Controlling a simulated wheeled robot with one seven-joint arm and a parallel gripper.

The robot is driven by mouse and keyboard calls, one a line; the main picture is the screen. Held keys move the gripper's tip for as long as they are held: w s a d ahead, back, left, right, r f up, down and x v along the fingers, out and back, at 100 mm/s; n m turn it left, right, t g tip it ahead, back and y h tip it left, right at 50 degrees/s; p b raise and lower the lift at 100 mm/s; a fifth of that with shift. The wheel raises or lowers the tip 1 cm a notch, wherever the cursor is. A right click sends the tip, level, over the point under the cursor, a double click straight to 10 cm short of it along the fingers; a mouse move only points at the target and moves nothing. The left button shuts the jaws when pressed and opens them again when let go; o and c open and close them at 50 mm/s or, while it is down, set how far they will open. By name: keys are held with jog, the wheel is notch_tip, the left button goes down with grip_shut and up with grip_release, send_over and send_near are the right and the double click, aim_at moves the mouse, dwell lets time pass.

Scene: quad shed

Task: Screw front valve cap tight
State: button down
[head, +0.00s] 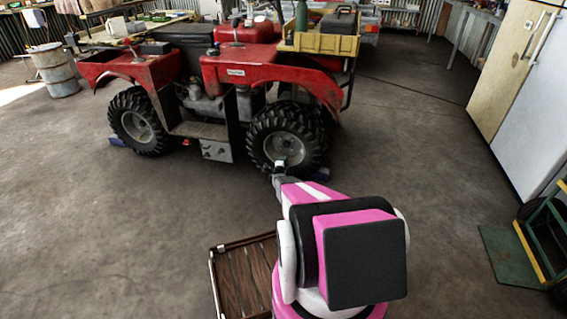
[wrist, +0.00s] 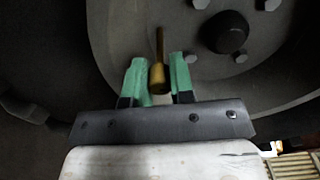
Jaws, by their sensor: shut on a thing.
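The brass valve cap (wrist: 159,79) sits in line with the thin valve stem (wrist: 160,42) in the wrist view. My gripper (wrist: 158,68) is shut on the cap, with one green fingertip on each side of it. The stem rises in front of the grey wheel rim (wrist: 115,35). In the head view my gripper (head: 280,162) reaches the right-hand wheel (head: 272,133) of the red quad (head: 240,72). The cap is too small to make out there. Whether the cap is fully seated cannot be told.
Wheel bolts and a dark hub (wrist: 224,32) lie close to my fingers. A slatted wooden thing (head: 245,275) is on the floor beside my base. A green hand truck (head: 540,235) and a fridge (head: 535,120) stand at right. The floor between is clear.

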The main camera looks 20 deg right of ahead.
dwell(0.4)
jog(key=c, duration=1)
grip_release()
jog(key=v, duration=1.1)
jog(key=shift+w, duration=0.1)
